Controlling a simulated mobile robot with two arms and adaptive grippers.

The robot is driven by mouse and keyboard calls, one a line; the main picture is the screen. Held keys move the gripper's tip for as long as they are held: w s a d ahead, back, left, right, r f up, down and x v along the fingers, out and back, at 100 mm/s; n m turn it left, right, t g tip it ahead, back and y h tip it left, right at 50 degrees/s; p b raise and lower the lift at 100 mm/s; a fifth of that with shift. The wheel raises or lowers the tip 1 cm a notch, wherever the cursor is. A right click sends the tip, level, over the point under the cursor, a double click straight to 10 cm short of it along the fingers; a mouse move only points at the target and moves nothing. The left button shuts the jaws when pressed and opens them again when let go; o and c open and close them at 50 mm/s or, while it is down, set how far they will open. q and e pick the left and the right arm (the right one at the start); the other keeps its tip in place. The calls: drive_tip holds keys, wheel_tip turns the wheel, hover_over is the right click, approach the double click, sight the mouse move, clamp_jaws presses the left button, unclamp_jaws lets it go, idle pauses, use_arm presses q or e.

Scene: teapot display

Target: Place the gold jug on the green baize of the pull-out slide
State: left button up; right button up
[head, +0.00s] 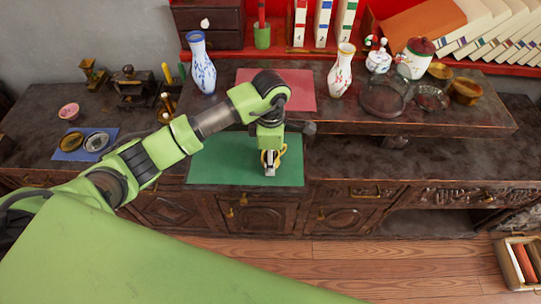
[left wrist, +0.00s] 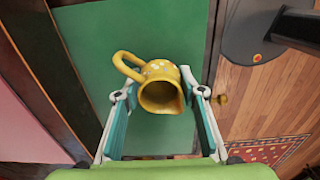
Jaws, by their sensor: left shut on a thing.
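The gold jug (left wrist: 158,72) has pale spots and a loop handle. In the left wrist view it sits between the fingers of my left gripper (left wrist: 160,95), its mouth facing the camera. In the head view my left gripper (head: 270,162) points down over the green baize (head: 220,168), and a bit of the jug (head: 282,151) shows beside the fingers. The gripper is shut on the jug. The baize also fills the middle of the left wrist view (left wrist: 100,35). I cannot tell whether the jug's base touches it. My right gripper is not in view.
A blue-patterned vase (head: 202,65) and a red-patterned vase (head: 341,72) stand on the raised shelf behind, either side of a red mat (head: 300,88). A blue mat (head: 72,154) with dishes lies to the left. The baize around the gripper is bare.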

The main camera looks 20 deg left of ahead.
use_arm(q)
drive_tip(key=shift+f, duration=0.1)
drive_tip(key=shift+f+b, duration=0.15)
drive_tip(key=shift+b, duration=0.15)
drive_tip(key=o, duration=1.3)
drive_tip(key=shift+r+p, duration=0.35)
drive_tip(key=shift+w+r, duration=0.1)
drive_tip(key=shift+r, duration=0.25)
wheel_tip(320, 180, up, 11)
drive_tip(key=shift+r+b, duration=0.1)
drive_tip(key=shift+b, duration=1.15)
